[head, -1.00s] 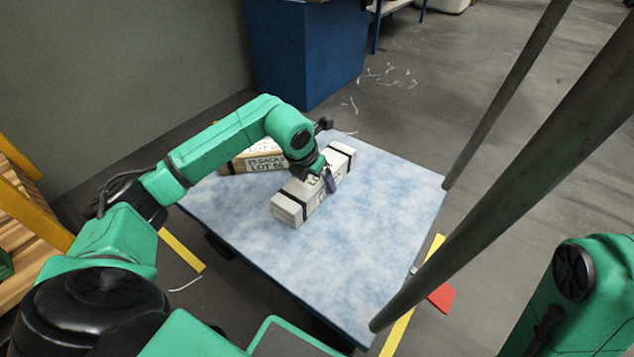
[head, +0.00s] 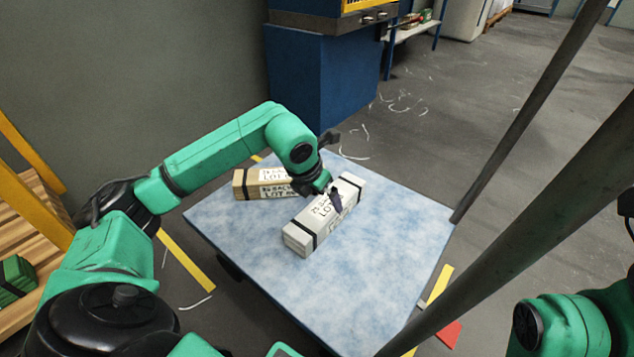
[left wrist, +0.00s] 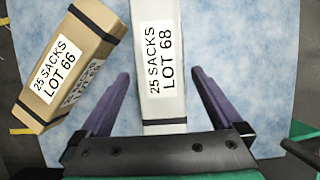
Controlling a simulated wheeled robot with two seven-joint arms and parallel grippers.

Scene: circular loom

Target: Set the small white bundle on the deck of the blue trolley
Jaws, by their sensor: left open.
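The small white bundle (head: 302,238), with dark straps and a label reading 25 SACKS LOT 68, lies on the pale blue mottled deck (head: 390,240) of the trolley. It also shows in the left wrist view (left wrist: 160,104). My left gripper (head: 331,194) is over the bundle with its jaws open. In the left wrist view its two purple fingers (left wrist: 160,74) stand one on each side of the bundle, with gaps between. The deck hides the trolley's lower part. My right gripper is not in view; only part of my right arm shows at the lower right.
A tan bundle (head: 248,186), labelled LOT 66, lies on the deck just left of the white one. Grey posts (head: 530,100) rise at the right side. A blue cabinet (head: 320,80) stands behind. The deck's front and right are clear.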

